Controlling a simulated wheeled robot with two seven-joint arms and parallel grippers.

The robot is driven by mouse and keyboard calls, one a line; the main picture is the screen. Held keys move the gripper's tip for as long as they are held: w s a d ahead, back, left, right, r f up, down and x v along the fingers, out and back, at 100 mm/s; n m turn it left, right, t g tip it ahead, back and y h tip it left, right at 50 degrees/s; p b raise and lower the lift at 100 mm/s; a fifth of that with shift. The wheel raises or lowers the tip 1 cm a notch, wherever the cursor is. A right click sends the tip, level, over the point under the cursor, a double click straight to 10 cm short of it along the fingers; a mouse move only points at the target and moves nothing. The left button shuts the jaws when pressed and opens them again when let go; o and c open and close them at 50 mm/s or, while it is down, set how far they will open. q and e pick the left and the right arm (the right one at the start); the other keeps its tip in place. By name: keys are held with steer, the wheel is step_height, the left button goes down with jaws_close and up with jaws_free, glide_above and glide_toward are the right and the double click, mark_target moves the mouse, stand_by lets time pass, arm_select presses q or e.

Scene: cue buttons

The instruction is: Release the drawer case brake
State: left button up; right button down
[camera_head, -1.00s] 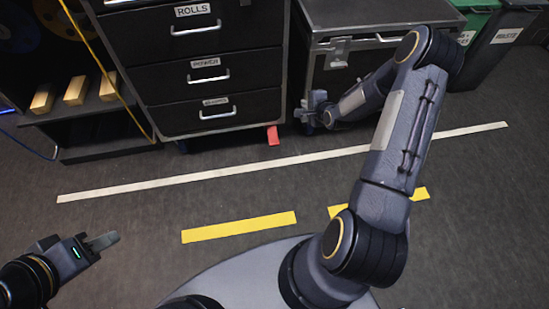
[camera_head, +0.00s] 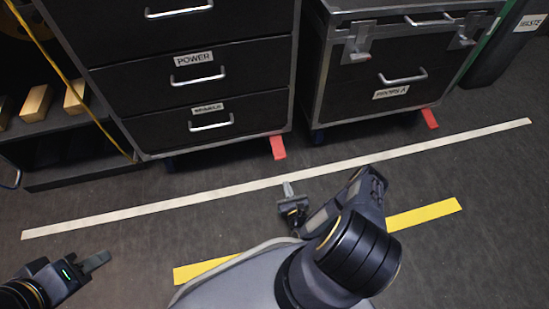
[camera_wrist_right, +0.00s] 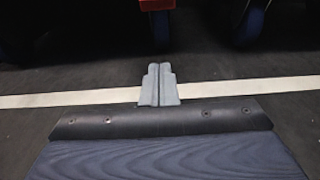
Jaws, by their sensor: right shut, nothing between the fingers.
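The drawer case (camera_head: 105,90) stands at the upper left of the head view, with labelled drawers and silver handles. Its red brake pedal (camera_head: 278,147) sticks out low at its front right corner. A red part (camera_wrist_right: 130,5) above a wheel shows at the top edge of the right wrist view, probably this pedal. My right gripper (camera_head: 287,188) is shut and empty, low over the floor near the white line, in front of the pedal and apart from it. Its closed fingers show in the right wrist view (camera_wrist_right: 159,85). My left gripper (camera_head: 96,261) is at the lower left, away from the case; its finger gap is hidden.
A second case (camera_head: 345,95) on the right has its own red pedal (camera_head: 429,118). A shelf (camera_head: 75,125) with gold blocks stands at the left, a bin (camera_head: 510,45) at the upper right. White (camera_head: 130,209) and yellow (camera_head: 425,214) floor strips cross otherwise clear floor.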

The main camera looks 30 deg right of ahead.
mark_target(278, 147)
stand_by(0.3)
steer(key=b+x, duration=0.3)
steer(key=x, duration=0.6)
steer(key=shift+w+f, duration=0.15)
steer(key=shift+w, duration=0.15)
steer(key=r, duration=0.4)
steer(key=shift+s+r, duration=0.1)
steer(key=shift+s, duration=0.15)
